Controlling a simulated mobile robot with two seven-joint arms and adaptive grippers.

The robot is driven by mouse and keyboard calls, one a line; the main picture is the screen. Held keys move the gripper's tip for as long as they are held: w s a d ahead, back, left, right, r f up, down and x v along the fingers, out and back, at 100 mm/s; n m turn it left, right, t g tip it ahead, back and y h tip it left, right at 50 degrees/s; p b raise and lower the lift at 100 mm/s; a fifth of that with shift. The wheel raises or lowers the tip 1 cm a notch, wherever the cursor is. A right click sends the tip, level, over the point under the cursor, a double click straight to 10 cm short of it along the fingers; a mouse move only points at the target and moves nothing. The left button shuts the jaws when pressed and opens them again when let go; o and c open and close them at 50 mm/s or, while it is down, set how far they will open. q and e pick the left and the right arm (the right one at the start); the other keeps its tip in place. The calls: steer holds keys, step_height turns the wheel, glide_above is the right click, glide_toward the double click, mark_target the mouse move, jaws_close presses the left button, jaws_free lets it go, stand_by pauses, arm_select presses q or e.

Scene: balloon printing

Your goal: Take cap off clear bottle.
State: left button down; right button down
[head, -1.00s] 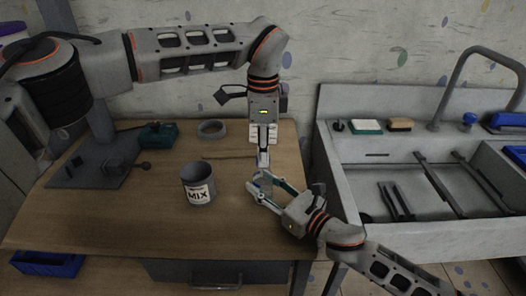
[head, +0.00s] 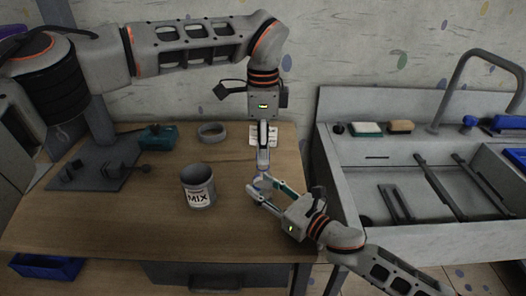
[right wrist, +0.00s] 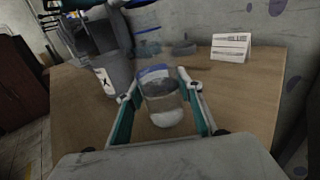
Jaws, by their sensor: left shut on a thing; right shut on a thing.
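The clear bottle (right wrist: 164,103) is between my right gripper's fingers in the right wrist view, with a blue band near its top and a pale bottom. My right gripper (head: 258,190) is shut on it over the table. My left gripper (head: 263,170) points straight down from above, shut on the small blue cap (head: 262,167) at the bottle's top. The fingers hide much of the cap, and I cannot tell whether it is apart from the bottle.
A grey MIX mug (head: 198,187) stands left of the grippers on the wooden table (head: 120,215). A grey ring (head: 212,132), a white card (head: 263,136) and a teal device (head: 157,137) are behind. A sink (head: 420,190) is to the right. The table's front left is clear.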

arm_select(q)
steer(key=shift+r, duration=0.3)
steer(key=shift+r, duration=1.95)
arm_select(e)
steer(key=c, duration=1.3)
jaws_free()
steer(key=shift+s+d, duration=0.1)
